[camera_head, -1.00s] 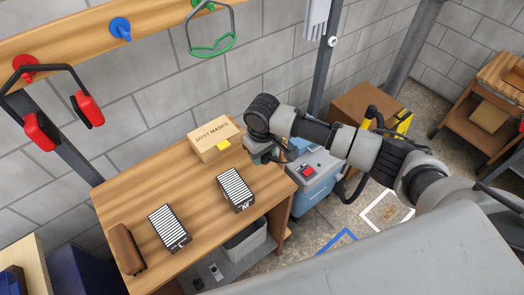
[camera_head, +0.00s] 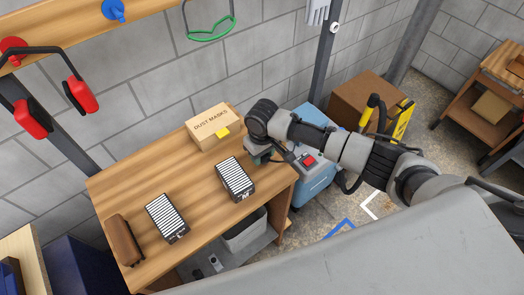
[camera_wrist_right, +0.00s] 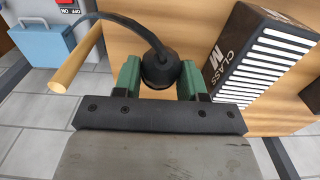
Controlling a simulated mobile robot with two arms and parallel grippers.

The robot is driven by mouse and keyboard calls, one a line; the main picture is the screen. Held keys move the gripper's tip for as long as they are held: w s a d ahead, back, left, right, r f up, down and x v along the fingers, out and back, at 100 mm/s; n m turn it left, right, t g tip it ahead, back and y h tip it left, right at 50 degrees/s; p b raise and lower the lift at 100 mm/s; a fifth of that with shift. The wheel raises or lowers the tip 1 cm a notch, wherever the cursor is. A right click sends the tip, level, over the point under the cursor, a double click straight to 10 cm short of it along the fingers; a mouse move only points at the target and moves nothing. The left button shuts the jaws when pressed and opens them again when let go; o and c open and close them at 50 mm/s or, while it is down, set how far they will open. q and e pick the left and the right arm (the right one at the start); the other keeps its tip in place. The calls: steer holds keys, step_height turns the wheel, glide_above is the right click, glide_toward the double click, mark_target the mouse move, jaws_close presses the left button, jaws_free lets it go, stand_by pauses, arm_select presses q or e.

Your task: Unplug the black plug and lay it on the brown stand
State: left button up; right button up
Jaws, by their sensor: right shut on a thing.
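A black plug (camera_wrist_right: 160,70) with a black cord is held between the green fingertips of my right gripper (camera_wrist_right: 160,78) in the right wrist view; the cord arches up and to the left. In the head view my right gripper (camera_head: 262,156) is over the right end of the wooden table, beside the blue machine (camera_head: 318,178). The plug is not clear there. A long brown block, apparently the brown stand (camera_head: 124,240), lies at the table's left end, well away from this gripper. My left gripper is not in view.
Two striped black filters (camera_head: 166,218) (camera_head: 235,179) lie on the wooden table (camera_head: 195,185), the second close to my right gripper; it also shows in the wrist view (camera_wrist_right: 260,60). A dust masks box (camera_head: 209,127) stands at the table's back. The table between filters and stand is clear.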

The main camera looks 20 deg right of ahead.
steer(key=shift+f, duration=0.15)
steer(key=o, duration=1)
step_height(320, 180, up, 11)
steer(key=b, duration=0.2)
steer(key=shift+f, duration=0.15)
